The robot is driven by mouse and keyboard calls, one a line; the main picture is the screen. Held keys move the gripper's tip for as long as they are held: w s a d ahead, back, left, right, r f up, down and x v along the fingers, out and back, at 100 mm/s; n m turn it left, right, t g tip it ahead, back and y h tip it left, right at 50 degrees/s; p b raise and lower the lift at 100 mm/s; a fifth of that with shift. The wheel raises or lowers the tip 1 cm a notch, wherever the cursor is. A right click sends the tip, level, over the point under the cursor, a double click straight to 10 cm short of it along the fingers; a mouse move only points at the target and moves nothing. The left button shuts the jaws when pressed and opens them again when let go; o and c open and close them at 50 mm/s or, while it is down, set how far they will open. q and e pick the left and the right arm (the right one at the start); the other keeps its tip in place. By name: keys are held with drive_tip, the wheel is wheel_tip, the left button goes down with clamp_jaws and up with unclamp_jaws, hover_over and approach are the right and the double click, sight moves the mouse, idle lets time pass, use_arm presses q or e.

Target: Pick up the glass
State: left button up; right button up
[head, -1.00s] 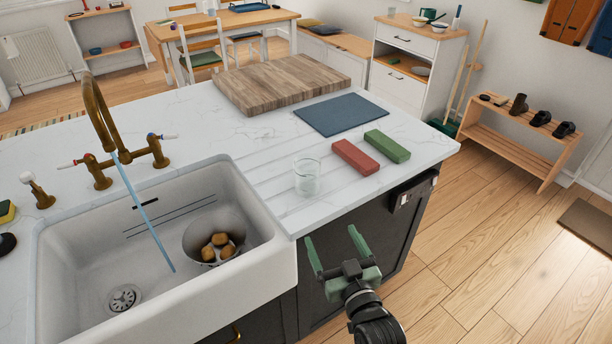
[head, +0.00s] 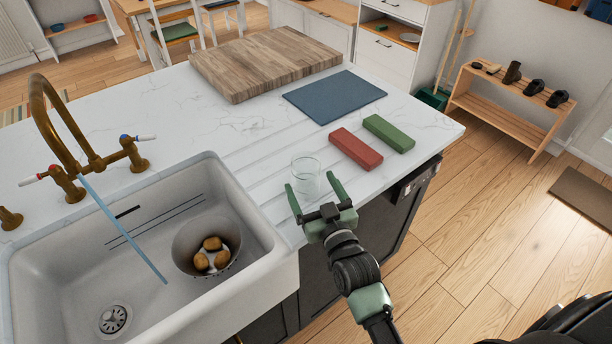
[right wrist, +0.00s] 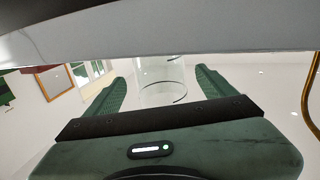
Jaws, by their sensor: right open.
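A clear glass (head: 306,176) stands upright on the white worktop (head: 236,134), on the grooved part right of the sink. My right gripper (head: 313,190) is open, with its two green fingers at the near side of the glass. In the head view the fingertips reach to either side of the glass's lower part. In the right wrist view the glass (right wrist: 160,82) shows between the two open fingers (right wrist: 160,88), and I see no contact. My left gripper is not in view.
A red block (head: 355,149) and a green block (head: 388,133) lie right of the glass. Behind are a blue mat (head: 334,96) and a wooden board (head: 262,62).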

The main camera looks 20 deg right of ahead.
sight(302, 169)
drive_tip(key=w, duration=0.3)
drive_tip(key=shift+a+p, duration=0.1)
drive_tip(key=shift+p, duration=0.2)
drive_tip(key=shift+w+f, duration=0.1)
drive_tip(key=shift+w, duration=0.45)
drive_tip(key=shift+s, duration=0.1)
drive_tip(key=c, duration=1.6)
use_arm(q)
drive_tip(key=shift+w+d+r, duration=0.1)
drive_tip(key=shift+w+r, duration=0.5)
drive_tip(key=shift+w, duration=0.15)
use_arm(e)
drive_tip(key=shift+c, duration=0.3)
